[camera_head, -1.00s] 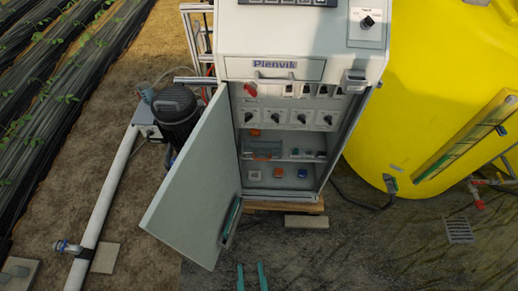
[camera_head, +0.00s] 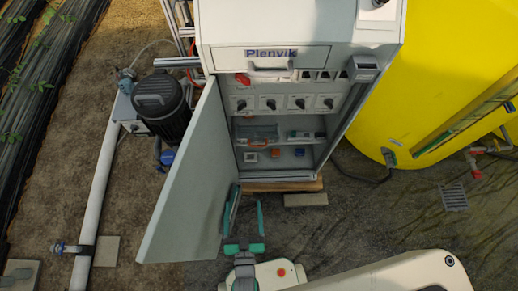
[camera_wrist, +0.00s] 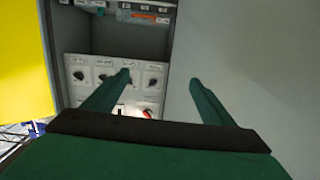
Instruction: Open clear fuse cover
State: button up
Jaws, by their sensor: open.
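The clear fuse cover (camera_head: 262,133) appears as a small greyish, see-through piece with an orange-red edge on the shelf inside the open cabinet (camera_head: 337,140). It also shows at the top of the wrist view (camera_wrist: 148,17), where the scene is upside down. It looks closed, but its details are too small to be sure. My gripper (camera_head: 247,197) has two green fingers, spread apart and empty.
The cabinet door (camera_head: 190,185) stands wide open on the left, close beside my gripper. A row of rotary switches (camera_head: 268,104) sits above the shelf. A dark pump (camera_head: 160,105) stands left, a yellow tank (camera_head: 440,70) right.

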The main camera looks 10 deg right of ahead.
jog(key=w+d+f+h, duration=0.1)
jog(key=w+d+f, duration=0.2)
jog(key=w+f, duration=0.55)
jog(key=t, duration=0.1)
send_near(258, 137)
jog(key=w, duration=0.1)
jog(key=w+f, duration=0.1)
jog(key=w, duration=0.1)
jog(key=w+d+f, duration=0.1)
jog(key=shift+w+f, duration=0.25)
jog(key=c, duration=1.2)
jog(key=shift+r, duration=0.1)
jog(key=shift+c, duration=0.2)
